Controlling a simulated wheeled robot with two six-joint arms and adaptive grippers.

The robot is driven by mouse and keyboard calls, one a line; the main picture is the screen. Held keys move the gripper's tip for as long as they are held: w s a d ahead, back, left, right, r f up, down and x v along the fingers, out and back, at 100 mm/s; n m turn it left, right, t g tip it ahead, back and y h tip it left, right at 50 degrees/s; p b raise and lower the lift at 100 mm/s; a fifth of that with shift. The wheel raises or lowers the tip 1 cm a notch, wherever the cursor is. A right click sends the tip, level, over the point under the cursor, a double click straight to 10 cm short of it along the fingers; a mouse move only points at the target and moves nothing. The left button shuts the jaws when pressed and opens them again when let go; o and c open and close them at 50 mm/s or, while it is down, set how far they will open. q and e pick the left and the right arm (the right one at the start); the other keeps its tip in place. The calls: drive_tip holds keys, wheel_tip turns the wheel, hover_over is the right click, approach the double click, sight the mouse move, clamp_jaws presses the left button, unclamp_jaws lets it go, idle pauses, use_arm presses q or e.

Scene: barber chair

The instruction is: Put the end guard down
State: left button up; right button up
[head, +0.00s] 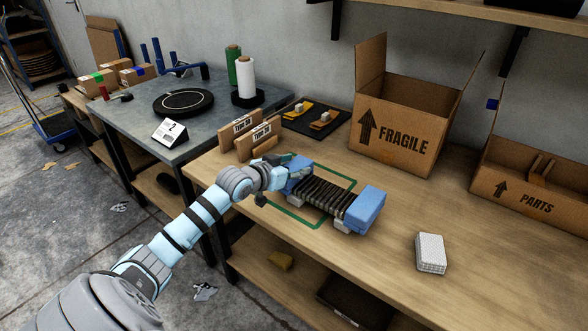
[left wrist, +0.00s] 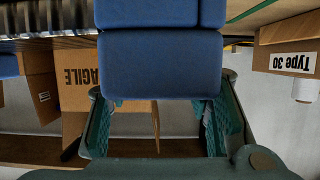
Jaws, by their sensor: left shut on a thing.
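A dark ribbed part (head: 325,196) lies on the wooden bench inside a green outline (head: 293,217). A blue end guard (head: 303,166) is at its left end and a second blue end guard (head: 367,209) is at its right end. My left gripper (head: 284,174) is shut on the left guard. In the left wrist view the blue guard (left wrist: 150,65) sits between the two teal fingers of my left gripper (left wrist: 154,112). It appears against the end of the ribbed part; whether it is fully seated I cannot tell. My right gripper is not in view.
A white block (head: 431,252) lies to the right on the bench. A FRAGILE box (head: 405,138) and a PARTS box (head: 525,192) stand behind. Type 30 cards (head: 262,136) and a black tray (head: 330,130) are at the back left. The front right of the bench is clear.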

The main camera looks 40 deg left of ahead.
use_arm(q)
drive_tip(key=o, duration=0.9)
drive_tip(key=shift+o, duration=0.2)
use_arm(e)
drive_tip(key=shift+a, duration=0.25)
use_arm(q)
drive_tip(key=shift+s+r+p, duration=0.25)
drive_tip(key=shift+s+p, duration=0.05)
drive_tip(key=p+v, duration=0.8)
drive_tip(key=v, duration=0.3)
drive_tip(key=shift+p, duration=0.4)
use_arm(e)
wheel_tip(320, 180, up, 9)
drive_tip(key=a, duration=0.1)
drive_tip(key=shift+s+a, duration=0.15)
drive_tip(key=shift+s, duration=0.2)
use_arm(q)
drive_tip(key=shift+s+d, duration=0.1)
